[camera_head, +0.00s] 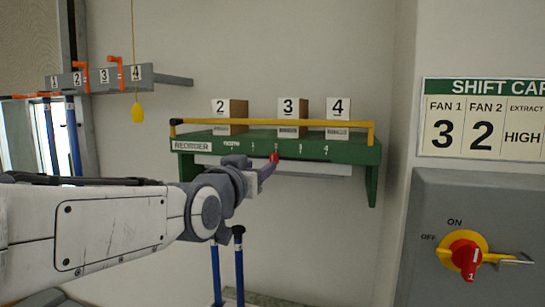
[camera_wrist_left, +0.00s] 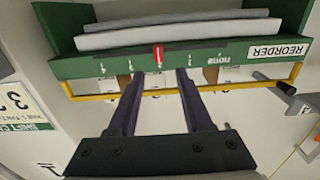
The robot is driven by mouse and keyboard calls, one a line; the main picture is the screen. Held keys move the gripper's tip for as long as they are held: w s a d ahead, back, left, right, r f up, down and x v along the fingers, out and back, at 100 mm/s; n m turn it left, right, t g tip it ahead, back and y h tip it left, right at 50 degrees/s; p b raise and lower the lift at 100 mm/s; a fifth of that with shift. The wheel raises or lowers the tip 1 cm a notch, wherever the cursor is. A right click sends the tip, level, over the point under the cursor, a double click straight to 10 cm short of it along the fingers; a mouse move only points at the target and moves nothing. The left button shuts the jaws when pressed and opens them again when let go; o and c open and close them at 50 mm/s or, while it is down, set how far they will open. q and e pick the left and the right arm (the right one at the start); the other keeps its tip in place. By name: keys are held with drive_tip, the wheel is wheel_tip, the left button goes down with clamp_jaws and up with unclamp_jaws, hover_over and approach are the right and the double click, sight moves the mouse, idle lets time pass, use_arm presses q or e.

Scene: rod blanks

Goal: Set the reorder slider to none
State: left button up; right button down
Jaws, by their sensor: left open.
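The green shelf (camera_head: 190,160) on the wall has a front edge marked REORDER, with a scale from none (camera_head: 232,145) to 4. The red slider (camera_head: 274,157) stands at about the 2 mark, right of none in the head view. In the upside-down left wrist view the red slider (camera_wrist_left: 158,56) shows between the fingertips, with the none mark (camera_wrist_left: 216,60) to its right. My left gripper (camera_head: 266,168) is open at the shelf's front edge, its two dark purple fingers (camera_wrist_left: 159,76) apart on either side of the slider. Contact cannot be told. My right gripper is out of view.
A yellow rail (camera_head: 350,125) runs along the shelf front, before boxes numbered 2 (camera_head: 220,107), 3 and 4. A yellow pull (camera_head: 138,113) hangs at left by a numbered rack (camera_head: 120,76). A grey panel with a red switch (camera_head: 466,255) stands at right.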

sight(273, 159)
use_arm(q)
drive_tip(key=p+x, duration=0.4)
drive_tip(key=x, duration=0.4)
drive_tip(key=shift+w+d+f, duration=0.1)
drive_tip(key=shift+w+d, duration=0.05)
drive_tip(key=shift+w, duration=0.2)
clamp_jaws()
idle(1.0)
